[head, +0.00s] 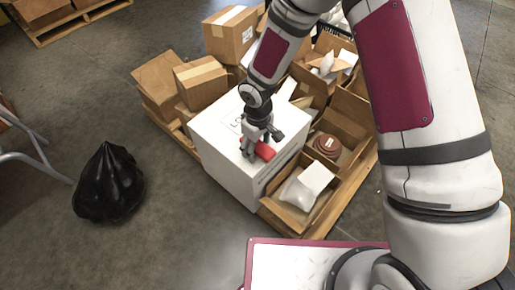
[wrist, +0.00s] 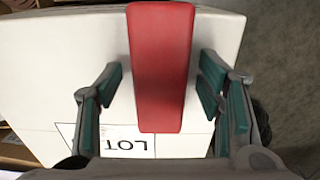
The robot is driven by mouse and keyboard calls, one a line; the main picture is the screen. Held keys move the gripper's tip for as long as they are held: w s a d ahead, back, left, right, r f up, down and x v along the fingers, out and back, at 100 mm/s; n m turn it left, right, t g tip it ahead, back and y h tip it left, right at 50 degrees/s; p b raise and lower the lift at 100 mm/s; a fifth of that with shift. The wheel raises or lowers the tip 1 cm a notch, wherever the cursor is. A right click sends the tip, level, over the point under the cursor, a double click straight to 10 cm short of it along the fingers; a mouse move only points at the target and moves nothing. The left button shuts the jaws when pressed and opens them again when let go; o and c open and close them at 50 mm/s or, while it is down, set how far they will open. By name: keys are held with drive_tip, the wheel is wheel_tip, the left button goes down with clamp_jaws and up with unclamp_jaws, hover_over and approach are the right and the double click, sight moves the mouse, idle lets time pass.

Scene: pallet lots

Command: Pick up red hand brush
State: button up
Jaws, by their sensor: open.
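The red hand brush (wrist: 160,70) lies on the top of a white box (head: 215,135) marked "LOT". In the head view the red brush (head: 265,151) shows only in part beside my gripper (head: 258,146), which covers some of it. In the wrist view my gripper (wrist: 160,105) is open, with one finger on each side of the brush. There is a visible gap between the brush and the fingers on both sides. I cannot tell the exact height of the fingertips above the box top.
A wooden pallet (head: 345,192) carries the white box and several cardboard boxes, including an open one with white packages (head: 297,193). A round brown item (head: 328,146) sits in another box. A black bag (head: 110,187) stands on the floor at left, with bare floor around it.

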sight(258, 147)
drive_tip(key=c, duration=1.4)
drive_tip(key=shift+r, duration=0.1)
drive_tip(key=shift+c, duration=0.2)
drive_tip(key=shift+r+p, duration=0.3)
drive_tip(key=shift+r, duration=0.2)
drive_tip(key=r, duration=0.1)
drive_tip(key=r+p, duration=0.1)
drive_tip(key=shift+s+d+r, duration=0.1)
drive_tip(key=shift+s+r, duration=0.25)
drive_tip(key=s+d, duration=0.1)
drive_tip(key=s, duration=0.4)
drive_tip(key=s+d, duration=0.1)
drive_tip(key=s, duration=0.4)
drive_tip(key=s+d+r, duration=0.1)
drive_tip(key=s+d, duration=0.1)
drive_tip(key=s, duration=0.2)
drive_tip(key=shift+s+r+p, duration=0.1)
drive_tip(key=shift+s+p, duration=0.3)
